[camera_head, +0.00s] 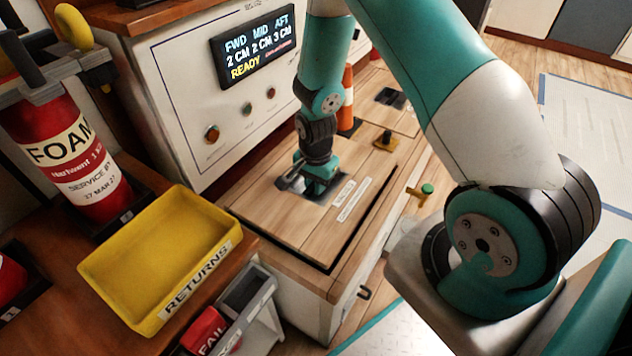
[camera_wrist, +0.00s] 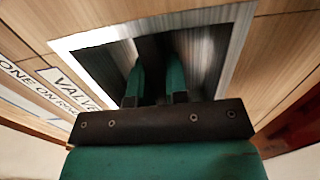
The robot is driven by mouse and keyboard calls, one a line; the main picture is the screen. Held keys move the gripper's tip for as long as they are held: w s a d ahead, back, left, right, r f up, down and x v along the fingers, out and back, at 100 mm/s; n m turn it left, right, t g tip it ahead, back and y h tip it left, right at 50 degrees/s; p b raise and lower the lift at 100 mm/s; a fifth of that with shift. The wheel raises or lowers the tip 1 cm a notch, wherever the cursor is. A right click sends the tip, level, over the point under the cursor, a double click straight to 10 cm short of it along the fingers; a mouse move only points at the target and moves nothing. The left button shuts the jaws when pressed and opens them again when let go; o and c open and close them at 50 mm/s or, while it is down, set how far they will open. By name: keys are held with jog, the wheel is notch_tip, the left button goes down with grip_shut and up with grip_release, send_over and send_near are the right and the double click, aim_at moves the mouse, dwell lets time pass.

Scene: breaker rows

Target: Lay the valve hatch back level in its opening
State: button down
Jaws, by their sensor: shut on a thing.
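The valve hatch (camera_head: 285,225) is a light wood panel in the top of the wooden cabinet, with white labels beside a recessed metal pull. A dark gap of the opening (camera_head: 366,216) shows along its right side and near corner, so it does not look evenly seated; its exact tilt is hard to tell. My gripper (camera_head: 318,188) reaches down into the pull recess. In the wrist view, my gripper (camera_wrist: 157,88) has its fingers inside the metal-framed recess (camera_wrist: 215,40), closed on the dark pull bar (camera_wrist: 152,50), which they partly hide.
A yellow returns tray (camera_head: 160,250) and a red foam extinguisher (camera_head: 75,150) stand at left. A console with a lit display (camera_head: 255,50) rises behind the hatch. A brass fitting (camera_head: 385,142) and an orange cone (camera_head: 347,105) stand beyond it. A green-tipped handle (camera_head: 426,189) projects at right.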

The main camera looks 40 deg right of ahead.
jog(key=shift+f+b, duration=0.8)
jog(key=shift+f, duration=0.55)
jog(key=c, duration=1.1)
grip_release()
jog(key=shift+o, duration=0.2)
notch_tip(320, 180, up, 18)
jog(key=p, duration=0.6)
jog(key=shift+f, duration=0.25)
